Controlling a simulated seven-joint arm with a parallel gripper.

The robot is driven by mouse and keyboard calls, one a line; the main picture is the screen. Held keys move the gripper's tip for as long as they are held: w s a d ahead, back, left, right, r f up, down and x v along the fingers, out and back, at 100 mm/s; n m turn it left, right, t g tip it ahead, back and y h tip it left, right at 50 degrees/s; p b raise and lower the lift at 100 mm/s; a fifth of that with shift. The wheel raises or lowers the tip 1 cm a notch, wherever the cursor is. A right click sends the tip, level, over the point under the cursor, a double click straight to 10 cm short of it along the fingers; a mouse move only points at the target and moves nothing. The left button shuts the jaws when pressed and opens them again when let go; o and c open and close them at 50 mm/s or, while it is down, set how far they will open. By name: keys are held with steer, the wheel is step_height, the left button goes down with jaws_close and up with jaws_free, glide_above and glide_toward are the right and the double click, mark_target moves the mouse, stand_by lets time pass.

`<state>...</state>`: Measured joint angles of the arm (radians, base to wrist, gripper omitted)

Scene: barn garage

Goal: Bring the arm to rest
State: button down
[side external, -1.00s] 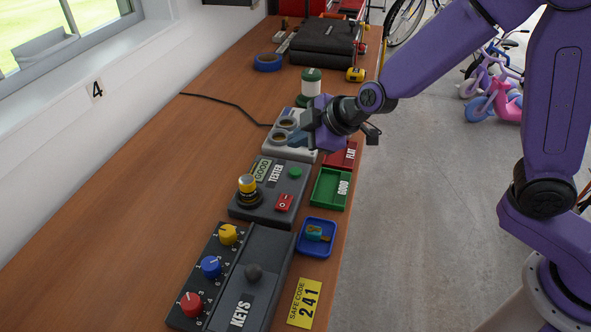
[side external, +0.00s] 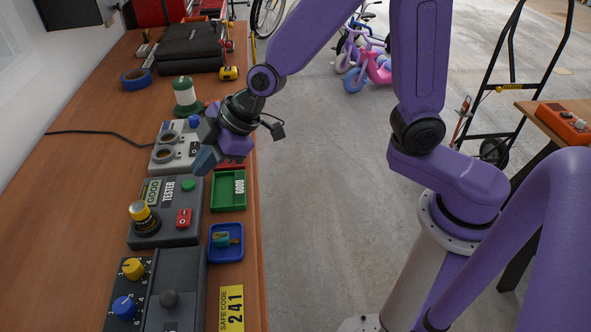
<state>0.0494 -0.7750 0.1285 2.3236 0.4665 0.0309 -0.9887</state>
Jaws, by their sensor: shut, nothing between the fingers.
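My gripper (side external: 205,160) is shut and empty. It hangs above the bench near its right edge, over the gap between the grey tester box (side external: 169,213) and the light grey box with round openings (side external: 172,146). Its fingers point down and to the left. My arm reaches in from the right of the picture. The gripper partly hides the light grey box and a red tray (side external: 231,165) behind the green tray.
A battery (side external: 141,214) stands upright in the tester. A green tray (side external: 228,191) and a blue tray (side external: 225,243) with small items lie along the bench edge. A green-and-white canister (side external: 186,97) stands behind.

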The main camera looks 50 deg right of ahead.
steer(key=s+d+m+g+h, duration=0.1)
steer(key=s+d+g+h, duration=0.1)
steer(key=s+d, duration=0.7)
steer(key=s+d+r+g+h, duration=0.1)
steer(key=s+d+g+h, duration=0.1)
steer(key=s+d, duration=0.8)
steer(key=s+g, duration=0.1)
steer(key=s, duration=0.5)
steer(key=shift+d+r+m+h, duration=0.15)
steer(key=shift+m+h, duration=0.25)
